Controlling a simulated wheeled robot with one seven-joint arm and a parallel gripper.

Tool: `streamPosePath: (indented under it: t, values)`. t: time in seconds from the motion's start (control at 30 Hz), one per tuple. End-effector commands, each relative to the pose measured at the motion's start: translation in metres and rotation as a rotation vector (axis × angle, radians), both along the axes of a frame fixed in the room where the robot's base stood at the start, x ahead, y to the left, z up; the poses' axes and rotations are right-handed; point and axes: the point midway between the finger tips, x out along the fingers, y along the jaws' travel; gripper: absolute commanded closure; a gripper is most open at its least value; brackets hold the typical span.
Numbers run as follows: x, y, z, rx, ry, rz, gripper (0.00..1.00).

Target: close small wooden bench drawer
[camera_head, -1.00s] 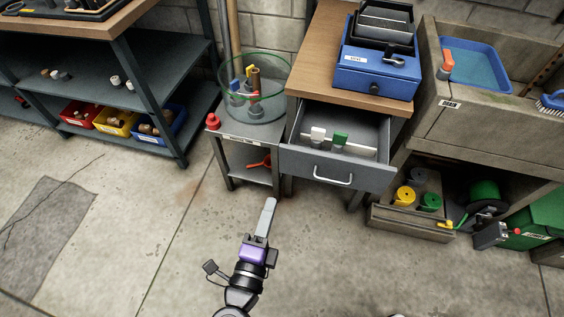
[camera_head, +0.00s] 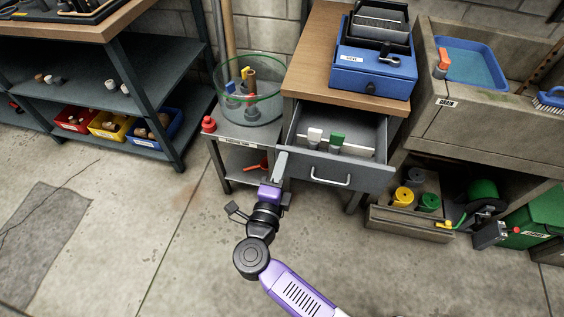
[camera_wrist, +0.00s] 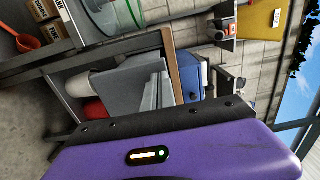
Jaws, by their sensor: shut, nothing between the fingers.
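The small wooden bench (camera_head: 308,62) stands against the block wall in the head view. Its grey drawer (camera_head: 362,174) is pulled out toward me, with a silver bar handle on its front. Inside it lie a white-topped item (camera_head: 314,137) and a green-topped item (camera_head: 337,142) beside a light divider. My gripper (camera_head: 281,163) is shut and empty, just at the left end of the drawer front. I cannot tell whether it touches. The wrist view is turned sideways and shows a grey box-like shape that may be the drawer (camera_wrist: 130,88).
A grey stand (camera_head: 222,160) with a clear green-rimmed bin (camera_head: 250,95) is close left of the drawer. A blue box (camera_head: 372,72) sits on the bench top. A wooden crate (camera_head: 385,216) and concrete sink (camera_head: 450,125) are at right. The floor in front is open.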

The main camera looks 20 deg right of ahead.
Motion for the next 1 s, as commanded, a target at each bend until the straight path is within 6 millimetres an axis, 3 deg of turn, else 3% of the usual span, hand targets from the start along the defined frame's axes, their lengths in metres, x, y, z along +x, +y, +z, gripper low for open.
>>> streamPosePath:
  t: [0.57,1.0]
  values:
    - [0.007,-0.006,0.000,0.000,0.000,-0.002,1.00]
    - [0.062,-0.047,0.000,0.001,-0.001,-0.005,1.00]
